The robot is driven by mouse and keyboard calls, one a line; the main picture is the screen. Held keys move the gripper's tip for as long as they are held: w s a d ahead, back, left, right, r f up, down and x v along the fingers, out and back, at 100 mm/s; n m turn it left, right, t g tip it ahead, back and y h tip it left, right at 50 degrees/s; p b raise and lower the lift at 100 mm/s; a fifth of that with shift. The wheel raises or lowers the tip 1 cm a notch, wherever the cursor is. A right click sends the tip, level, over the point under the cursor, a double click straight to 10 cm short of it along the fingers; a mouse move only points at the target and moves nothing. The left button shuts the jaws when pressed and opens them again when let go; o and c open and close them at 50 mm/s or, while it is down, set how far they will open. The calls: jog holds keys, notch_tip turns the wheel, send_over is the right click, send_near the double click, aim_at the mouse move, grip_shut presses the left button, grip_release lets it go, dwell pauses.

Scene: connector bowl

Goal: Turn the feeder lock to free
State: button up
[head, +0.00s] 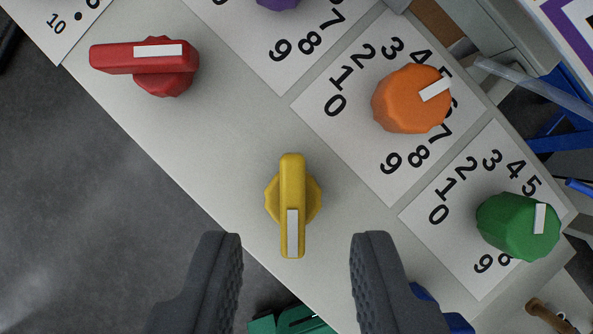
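A yellow lever knob (291,185) sits on the light grey panel, its bar pointing down the picture with a white stripe at the lower end. My gripper (297,242) is open and empty. Its two dark fingers stand apart on either side of the yellow knob's lower end, with gaps on both sides. A red lever knob (150,62) is at the upper left, its bar lying roughly level with a white stripe. No lettering shows which knob is the feeder lock, and no free mark is visible.
An orange dial (405,100) and a green dial (510,228) sit on numbered plates to the right. A purple dial (276,4) is cut off at the top. The panel edge runs diagonally, with grey floor (90,220) at lower left. Green (290,321) and blue items lie below.

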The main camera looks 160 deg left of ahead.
aim_at(297, 210)
jog(key=shift+x, duration=1.5)
